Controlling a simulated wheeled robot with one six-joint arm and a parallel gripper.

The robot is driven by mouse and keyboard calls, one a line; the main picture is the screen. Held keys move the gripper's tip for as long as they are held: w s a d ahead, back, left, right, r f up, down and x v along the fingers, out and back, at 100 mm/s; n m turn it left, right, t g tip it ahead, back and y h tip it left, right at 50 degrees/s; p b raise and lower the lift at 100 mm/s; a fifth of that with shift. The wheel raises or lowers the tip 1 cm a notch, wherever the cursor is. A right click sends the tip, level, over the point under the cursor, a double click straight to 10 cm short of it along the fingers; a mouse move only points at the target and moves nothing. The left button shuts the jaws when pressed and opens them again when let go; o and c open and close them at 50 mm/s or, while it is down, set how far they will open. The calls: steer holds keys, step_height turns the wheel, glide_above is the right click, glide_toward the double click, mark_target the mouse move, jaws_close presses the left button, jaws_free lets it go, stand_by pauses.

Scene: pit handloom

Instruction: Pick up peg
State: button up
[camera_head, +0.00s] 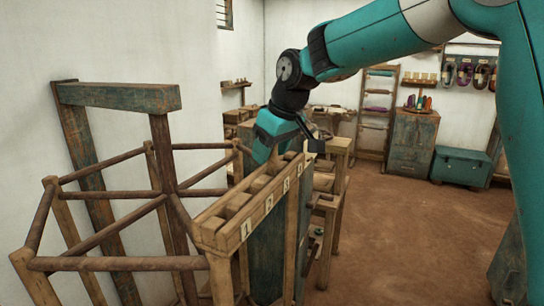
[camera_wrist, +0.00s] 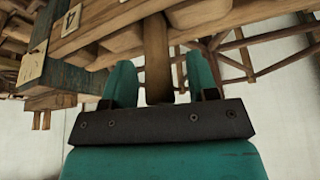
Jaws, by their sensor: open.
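The peg (camera_wrist: 157,78) shows in the wrist view as a brown wooden bar standing between my two teal fingers. Gaps show on both sides of it. My gripper (camera_wrist: 159,62) is open around it, pointing at the wooden rack. In the head view, my gripper (camera_head: 268,150) is lowered over the far end of the numbered slotted rack (camera_head: 233,234), near the higher numbers. The peg is mostly hidden there by my gripper. I cannot tell how deep it sits in the rack.
A round-barred wooden frame (camera_head: 120,264) stands left of the rack, with a heavy post-and-beam frame (camera_head: 120,97) behind it. A wooden bench stands beyond. A teal chest (camera_head: 460,167) and cabinet (camera_head: 413,140) are at the back right. The brown floor at right is clear.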

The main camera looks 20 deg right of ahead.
steer(key=shift+w+f, duration=0.15)
steer(key=shift+f, duration=0.3)
steer(key=shift+c, duration=0.4)
steer(key=c, duration=0.9)
step_height(320, 180, up, 20)
steer(key=p, duration=0.3)
